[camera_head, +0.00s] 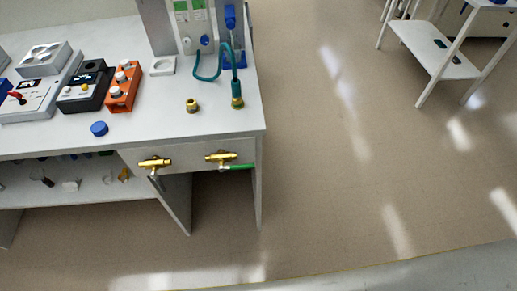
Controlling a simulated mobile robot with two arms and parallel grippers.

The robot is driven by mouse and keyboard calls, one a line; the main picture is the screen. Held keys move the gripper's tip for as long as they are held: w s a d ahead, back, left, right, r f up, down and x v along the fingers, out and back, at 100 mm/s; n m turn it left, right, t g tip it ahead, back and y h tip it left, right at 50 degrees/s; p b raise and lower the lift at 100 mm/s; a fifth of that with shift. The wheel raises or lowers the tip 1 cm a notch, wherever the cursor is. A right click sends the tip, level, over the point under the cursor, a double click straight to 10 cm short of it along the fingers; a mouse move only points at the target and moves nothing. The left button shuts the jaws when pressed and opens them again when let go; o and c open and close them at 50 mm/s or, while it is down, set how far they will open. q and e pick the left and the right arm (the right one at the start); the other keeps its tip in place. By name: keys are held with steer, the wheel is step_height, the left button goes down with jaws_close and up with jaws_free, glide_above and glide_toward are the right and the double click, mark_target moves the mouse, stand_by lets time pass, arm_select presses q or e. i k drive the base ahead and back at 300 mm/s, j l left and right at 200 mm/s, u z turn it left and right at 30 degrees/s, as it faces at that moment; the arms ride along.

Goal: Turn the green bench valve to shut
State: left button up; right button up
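The green bench valve (219,157) is a brass valve on the front panel of the white bench, near its right corner. Its green lever (238,167) points right, roughly level and along the brass body. A second brass valve (154,162) sits to its left on the same panel. That one's grey lever points down and slightly right. Neither of my grippers is in the head view, so their state cannot be seen.
The bench top (160,112) holds a brass fitting (192,105), a green hose (207,79), a blue cap (99,128) and an orange block (123,86). Open floor (330,180) lies right of the bench. A white shelf cart (435,50) stands at the upper right.

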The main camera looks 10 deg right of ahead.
mark_target(237, 167)
steer(key=u, duration=0.55)
steer(key=l+u, duration=0.4)
steer(key=i+l+u, duration=0.1)
steer(key=u, duration=0.3)
steer(key=l+u, duration=0.35)
steer(key=k+l+u, duration=0.1)
steer(key=l+u, duration=0.3)
